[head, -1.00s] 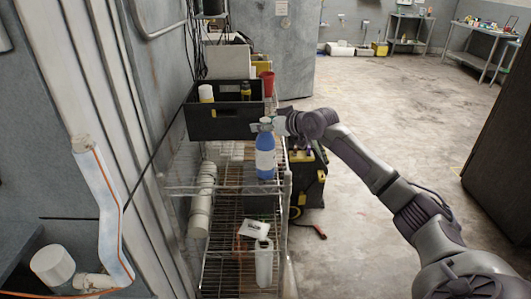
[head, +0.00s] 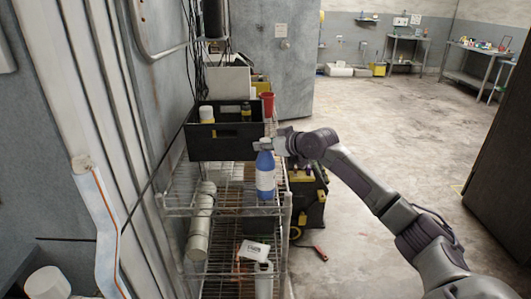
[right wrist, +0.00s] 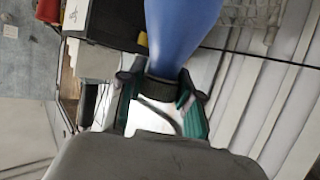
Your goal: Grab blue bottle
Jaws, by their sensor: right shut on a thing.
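A blue bottle (head: 265,178) with a pale label and a light cap stands upright in front of the black bin, over the front of the wire shelf. I cannot tell whether its base touches the shelf. My right gripper (head: 268,145) reaches in from the right and is shut on the bottle's neck, just under the cap. In the right wrist view the blue body (right wrist: 182,28) extends up from between the fingers of the gripper (right wrist: 166,92). The fingers hide part of the neck. My left gripper is out of view.
The black bin (head: 224,148) holds bottles and stands on the wire rack (head: 225,212) close behind the blue bottle. A dark machine with yellow parts (head: 310,195) stands right of the rack. Open floor (head: 390,120) lies to the right.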

